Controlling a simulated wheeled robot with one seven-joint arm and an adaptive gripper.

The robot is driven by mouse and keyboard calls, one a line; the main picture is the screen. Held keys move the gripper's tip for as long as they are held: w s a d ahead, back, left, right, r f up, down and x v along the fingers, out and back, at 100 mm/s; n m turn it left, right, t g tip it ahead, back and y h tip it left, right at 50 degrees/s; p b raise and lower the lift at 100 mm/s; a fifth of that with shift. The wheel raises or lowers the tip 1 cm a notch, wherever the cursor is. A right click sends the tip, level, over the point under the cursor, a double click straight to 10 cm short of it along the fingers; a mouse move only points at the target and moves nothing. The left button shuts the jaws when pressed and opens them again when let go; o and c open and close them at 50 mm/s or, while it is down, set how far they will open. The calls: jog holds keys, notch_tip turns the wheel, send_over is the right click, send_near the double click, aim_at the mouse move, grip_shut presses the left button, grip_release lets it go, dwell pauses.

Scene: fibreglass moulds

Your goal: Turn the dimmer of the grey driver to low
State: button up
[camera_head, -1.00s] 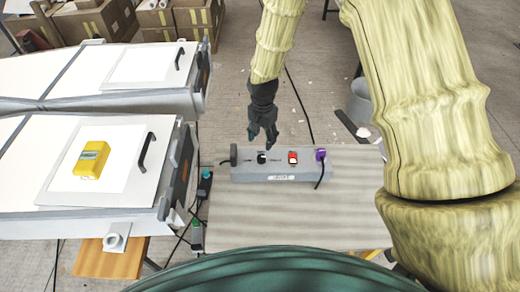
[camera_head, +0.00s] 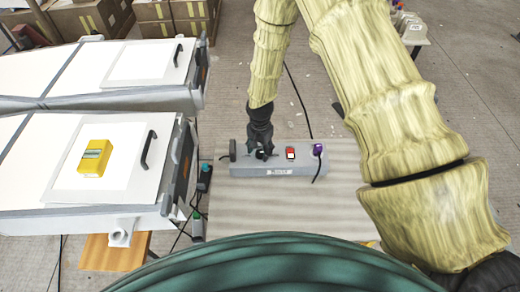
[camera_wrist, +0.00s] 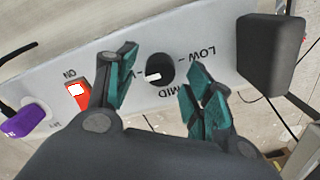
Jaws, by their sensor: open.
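The grey driver (camera_head: 300,170) lies on a table in the head view. Its black dimmer knob (camera_wrist: 160,68) shows in the wrist view with a white pointer mark. The pointer is toward the lower left of the knob, away from the LOW print; MID is printed below the knob and LOW to its right. My gripper (camera_wrist: 158,92) is open, with its teal-padded fingers on either side of the knob; I cannot tell whether they touch it. In the head view my gripper (camera_head: 260,150) comes down over the knob and mostly hides it.
A red switch (camera_wrist: 77,95) and a purple plug (camera_wrist: 27,120) sit on the driver beside the knob. A dark block (camera_wrist: 270,55) stands at its other end. A yellow meter (camera_head: 95,157) lies on a white panel at left. The table front (camera_head: 280,205) is clear.

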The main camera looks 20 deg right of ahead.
jog(key=shift+f, duration=0.55)
jog(key=c, duration=1)
